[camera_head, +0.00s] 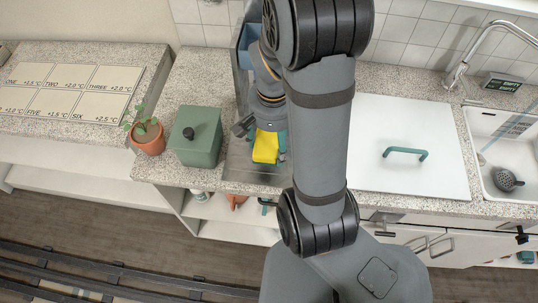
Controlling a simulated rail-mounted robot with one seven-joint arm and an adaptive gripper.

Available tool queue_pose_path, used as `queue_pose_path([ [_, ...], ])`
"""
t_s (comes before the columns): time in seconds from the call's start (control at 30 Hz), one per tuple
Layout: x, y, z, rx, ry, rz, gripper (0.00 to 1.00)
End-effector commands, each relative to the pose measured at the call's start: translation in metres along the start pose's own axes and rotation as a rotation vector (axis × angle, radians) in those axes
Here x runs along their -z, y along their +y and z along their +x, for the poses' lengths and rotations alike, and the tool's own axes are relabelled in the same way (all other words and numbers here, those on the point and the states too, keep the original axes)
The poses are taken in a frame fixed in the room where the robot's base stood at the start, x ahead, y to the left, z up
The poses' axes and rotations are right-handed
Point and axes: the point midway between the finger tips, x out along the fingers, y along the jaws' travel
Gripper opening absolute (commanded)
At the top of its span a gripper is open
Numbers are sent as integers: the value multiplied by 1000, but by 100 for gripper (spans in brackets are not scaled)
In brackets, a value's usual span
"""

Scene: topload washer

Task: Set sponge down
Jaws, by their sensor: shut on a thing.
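A yellow sponge (265,147) shows just below my gripper (268,138), over the grey surface between the green box and my arm. My gripper is shut on the sponge, with parts of its fingers showing at the sponge's sides. My arm covers much of the middle of the view. I cannot tell whether the sponge touches the grey surface (240,172) under it.
A green lidded box (203,140) and a potted plant (147,137) stand to the left. To the right are a white lid with a teal handle (405,153) and a sink (500,135) with a tap (483,50). Speckled counter (186,88) is bare behind the box.

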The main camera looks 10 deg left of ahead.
Motion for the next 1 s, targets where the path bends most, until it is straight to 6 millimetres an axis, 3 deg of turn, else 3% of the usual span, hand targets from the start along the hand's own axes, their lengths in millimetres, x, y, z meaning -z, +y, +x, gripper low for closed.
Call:
queue_pose_path([
  [0.43, -1, 0, 57, -2, -3, 1, 46],
  [0.9, 0, 0, 66, 0, 2, 0, 46],
  [0.93, 0, 0, 66, 0, 2, 0, 68],
  [1.0, 0, 0, 65, 0, 2, 0, 72],
])
